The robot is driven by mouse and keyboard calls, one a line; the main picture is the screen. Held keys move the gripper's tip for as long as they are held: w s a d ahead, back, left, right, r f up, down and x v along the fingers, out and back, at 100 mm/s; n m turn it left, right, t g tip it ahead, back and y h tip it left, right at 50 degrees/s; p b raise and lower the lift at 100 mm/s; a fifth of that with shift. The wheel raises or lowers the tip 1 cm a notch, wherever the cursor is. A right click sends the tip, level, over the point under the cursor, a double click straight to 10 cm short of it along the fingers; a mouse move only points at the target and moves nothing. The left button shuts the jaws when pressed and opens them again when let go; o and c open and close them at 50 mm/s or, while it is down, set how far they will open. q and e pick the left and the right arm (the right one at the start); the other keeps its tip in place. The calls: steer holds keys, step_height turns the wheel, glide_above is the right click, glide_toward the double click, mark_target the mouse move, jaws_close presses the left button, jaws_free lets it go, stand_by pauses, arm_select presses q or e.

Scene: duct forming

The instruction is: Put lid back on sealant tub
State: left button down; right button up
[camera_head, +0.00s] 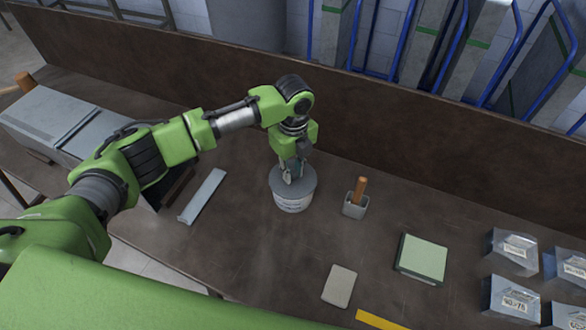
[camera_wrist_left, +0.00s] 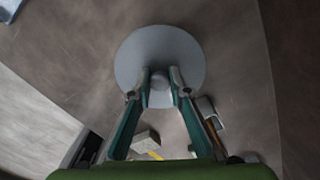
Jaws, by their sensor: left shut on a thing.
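The sealant tub (camera_head: 292,204) is white with a label and stands upright on the brown bench. Its round grey lid (camera_head: 276,184) lies over the tub's top; whether it is fully seated I cannot tell. In the left wrist view the lid (camera_wrist_left: 160,50) fills the middle and hides the tub. My left gripper (camera_head: 291,176) points down from above and is shut on the lid's small centre knob (camera_wrist_left: 159,82), a finger on each side. My right gripper is in neither view.
A grey holder with a wooden-handled tool (camera_head: 360,188) stands right of the tub. A green-topped block (camera_head: 422,255), a grey pad (camera_head: 340,286) and several labelled metal pieces (camera_head: 512,250) lie further right. A metal strip (camera_head: 203,196) lies left. A backboard (camera_head: 420,175) closes the rear.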

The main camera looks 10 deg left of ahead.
arm_select(q)
steer(key=shift+p, duration=0.35)
stand_by(0.6)
stand_by(0.3)
steer(key=c, duration=1.8)
jaws_free()
steer(key=o, duration=0.5)
steer(key=shift+r, duration=0.15)
steer(key=shift+r+p, duration=3.4)
steer(key=shift+p, duration=0.15)
